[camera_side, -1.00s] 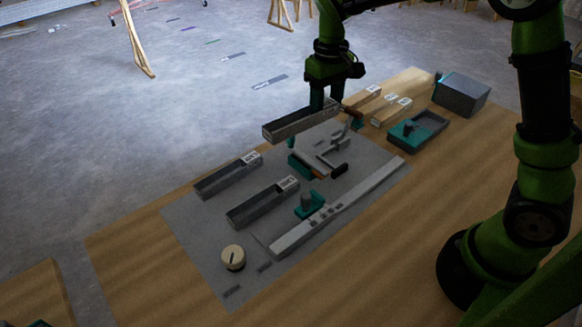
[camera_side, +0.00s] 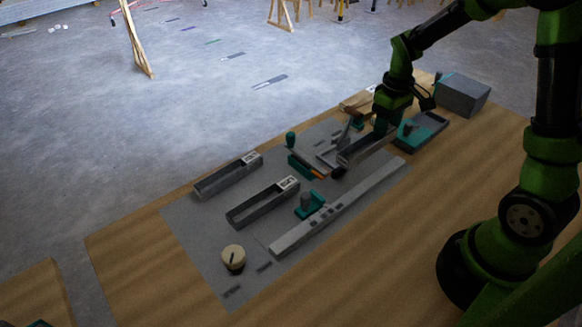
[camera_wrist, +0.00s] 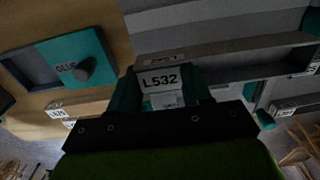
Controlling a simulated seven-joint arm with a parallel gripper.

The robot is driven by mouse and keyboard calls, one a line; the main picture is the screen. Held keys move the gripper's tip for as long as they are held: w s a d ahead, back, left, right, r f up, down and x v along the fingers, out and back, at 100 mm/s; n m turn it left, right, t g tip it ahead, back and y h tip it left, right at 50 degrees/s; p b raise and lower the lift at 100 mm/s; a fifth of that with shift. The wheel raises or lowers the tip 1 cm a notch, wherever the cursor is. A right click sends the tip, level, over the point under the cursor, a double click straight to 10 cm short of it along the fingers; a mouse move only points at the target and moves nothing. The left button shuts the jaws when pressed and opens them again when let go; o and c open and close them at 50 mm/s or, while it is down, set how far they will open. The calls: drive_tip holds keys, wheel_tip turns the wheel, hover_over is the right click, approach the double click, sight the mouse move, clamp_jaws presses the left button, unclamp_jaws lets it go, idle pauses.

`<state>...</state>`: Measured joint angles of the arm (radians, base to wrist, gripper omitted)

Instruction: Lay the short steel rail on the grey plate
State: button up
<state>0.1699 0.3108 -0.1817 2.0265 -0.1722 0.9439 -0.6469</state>
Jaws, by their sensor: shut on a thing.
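My gripper (camera_side: 383,128) is shut on a dark grey steel rail (camera_side: 366,148), held low over the right part of the grey plate (camera_side: 188,232). In the wrist view the rail's end carries the label L532 (camera_wrist: 160,79), between the two teal fingers of my gripper (camera_wrist: 163,97). I cannot tell whether the rail touches the plate. Two other open grey rails with labels lie on the plate, one at the back left (camera_side: 228,177) and one nearer the middle (camera_side: 262,203).
A long light grey bar (camera_side: 340,207) with a teal block (camera_side: 309,205) beside it lies along the plate's front. A clamp (camera_side: 322,158) is beside the held rail. A teal tray (camera_side: 422,130) and grey box (camera_side: 463,94) stand right. A round wooden knob (camera_side: 233,257) is front left.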

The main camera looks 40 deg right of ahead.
sight(379, 159)
wheel_tip(379, 159, down, 7)
drive_tip(key=shift+r, duration=0.1)
idle(0.4)
drive_tip(key=o, duration=1.1)
wheel_tip(379, 159, up, 12)
drive_tip(key=s+a+r+m+t, duration=0.1)
drive_tip(key=s+a+r+t, duration=0.1)
drive_tip(key=a, duration=0.3)
drive_tip(key=s+a+r+m+t+y, duration=0.1)
drive_tip(key=s+a+r+t, duration=0.1)
drive_tip(key=s+a+r, duration=0.3)
drive_tip(key=s+a+r+m+t+y, duration=0.1)
drive_tip(key=s+a+r+m+t, duration=0.1)
drive_tip(key=s+a+r+t, duration=0.1)
drive_tip(key=shift+s+a+r, duration=0.25)
drive_tip(key=shift+a+r, duration=0.1)
drive_tip(key=shift+a, duration=0.15)
drive_tip(key=shift+s+a+r, duration=0.2)
drive_tip(key=shift+a+r, duration=0.1)
drive_tip(key=shift+a, duration=0.2)
